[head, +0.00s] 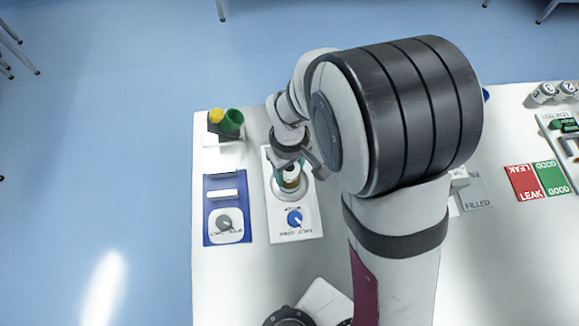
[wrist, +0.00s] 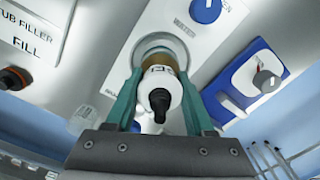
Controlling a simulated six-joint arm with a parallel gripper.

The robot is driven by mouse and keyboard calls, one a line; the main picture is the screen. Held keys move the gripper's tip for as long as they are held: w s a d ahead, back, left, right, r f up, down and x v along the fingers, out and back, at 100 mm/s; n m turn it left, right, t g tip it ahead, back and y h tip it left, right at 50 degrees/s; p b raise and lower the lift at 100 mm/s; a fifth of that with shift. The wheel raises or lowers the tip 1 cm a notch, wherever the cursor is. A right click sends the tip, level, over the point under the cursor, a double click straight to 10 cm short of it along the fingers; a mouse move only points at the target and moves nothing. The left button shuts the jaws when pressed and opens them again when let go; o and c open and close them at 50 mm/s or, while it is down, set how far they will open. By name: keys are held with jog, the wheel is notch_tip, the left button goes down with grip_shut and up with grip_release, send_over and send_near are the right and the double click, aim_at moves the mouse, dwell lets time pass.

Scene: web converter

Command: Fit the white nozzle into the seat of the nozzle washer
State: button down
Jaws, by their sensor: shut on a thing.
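My gripper (wrist: 160,74) is shut on a white cylindrical piece with a black tip, which I take as the white nozzle (wrist: 160,87). Its black tip points toward the wrist camera. An amber part shows beyond it, inside or in front of a round grey seat (wrist: 182,46) on a white panel. Whether the piece touches the seat or hovers over it I cannot tell. In the head view my gripper (head: 291,172) is over the white panel (head: 277,212) with the blue knob, which I take as the nozzle washer; the arm partly hides the seat.
A blue panel (head: 213,235) with a grey knob lies left of the white panel. Yellow (head: 216,116) and green (head: 232,121) cylinders stand behind it. Red and green cards (head: 523,183) lie at right. A "TUB FILLER" panel (wrist: 45,30) shows in the wrist view.

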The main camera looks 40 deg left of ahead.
jog(key=shift+f, duration=0.2)
jog(key=shift+c, duration=0.9)
grip_release()
notch_tip(320, 180, up, 16)
jog(key=w+d+r+m, duration=0.1)
jog(key=d+r+m, duration=0.1)
jog(key=d+m, duration=0.75)
jog(key=s+d+m+y, duration=0.1)
jog(key=s+d+m, duration=0.3)
jog(key=d, duration=0.4)
jog(key=s+d+f+m, duration=0.1)
jog(key=s+d+m, duration=0.3)
jog(key=d+m, duration=0.3)
jog(key=shift+s+d+y, duration=0.35)
jog(key=shift+d+y, duration=0.05)
jog(key=shift+d, duration=0.15)
